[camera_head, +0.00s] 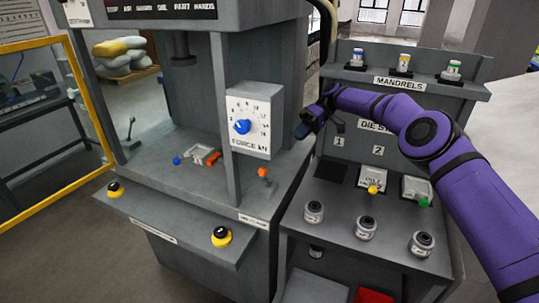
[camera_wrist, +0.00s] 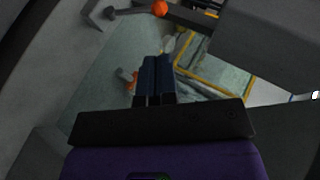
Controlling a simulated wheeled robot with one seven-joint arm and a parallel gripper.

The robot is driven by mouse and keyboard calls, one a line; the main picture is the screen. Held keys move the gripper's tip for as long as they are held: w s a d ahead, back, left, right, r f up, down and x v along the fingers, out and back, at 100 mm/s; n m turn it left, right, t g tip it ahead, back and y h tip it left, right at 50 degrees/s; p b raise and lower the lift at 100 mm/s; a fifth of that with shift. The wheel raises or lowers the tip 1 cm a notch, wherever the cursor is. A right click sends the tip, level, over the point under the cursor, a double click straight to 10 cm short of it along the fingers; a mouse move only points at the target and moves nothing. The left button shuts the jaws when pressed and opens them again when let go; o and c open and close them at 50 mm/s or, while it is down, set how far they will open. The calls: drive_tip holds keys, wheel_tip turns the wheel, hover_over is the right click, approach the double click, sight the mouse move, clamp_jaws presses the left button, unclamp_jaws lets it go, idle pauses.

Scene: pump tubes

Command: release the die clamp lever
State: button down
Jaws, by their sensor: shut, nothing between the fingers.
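In the head view, a short lever with an orange knob (camera_head: 263,171) stands on the press bed at the right, under the force dial. A grey die with a blue knob (camera_head: 177,160) sits farther left on the bed, with an orange-red block (camera_head: 212,157) at its right side. I cannot tell for certain which orange part is the die clamp lever. My gripper (camera_head: 302,131) is shut and empty, right of the dial box and apart from the orange knob. In the wrist view its blue fingers (camera_wrist: 158,60) are together. An orange ball (camera_wrist: 160,8) shows beyond them, and another orange part is partly hidden beside them.
The force dial box (camera_head: 254,121) hangs close left of my gripper. A bench at the right holds dies with yellow (camera_head: 372,189) and green (camera_head: 423,202) knobs and several round pieces. Two yellow-based buttons (camera_head: 221,237) sit on the press front. A yellow frame (camera_head: 88,110) stands at left.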

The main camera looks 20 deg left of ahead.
approach(265, 177)
drive_tip(key=s+a, duration=0.3)
drive_tip(key=s, duration=0.2)
drive_tip(key=shift+a+f, duration=0.2)
drive_tip(key=shift+f, duration=0.2)
drive_tip(key=shift+s+a+f+n+t, duration=0.1)
drive_tip(key=shift+s+f+n+t, duration=0.15)
drive_tip(key=shift+s, duration=0.45)
drive_tip(key=shift+s+f+n+t, duration=0.15)
drive_tip(key=shift+s+t, duration=0.2)
drive_tip(key=shift+s, duration=0.3)
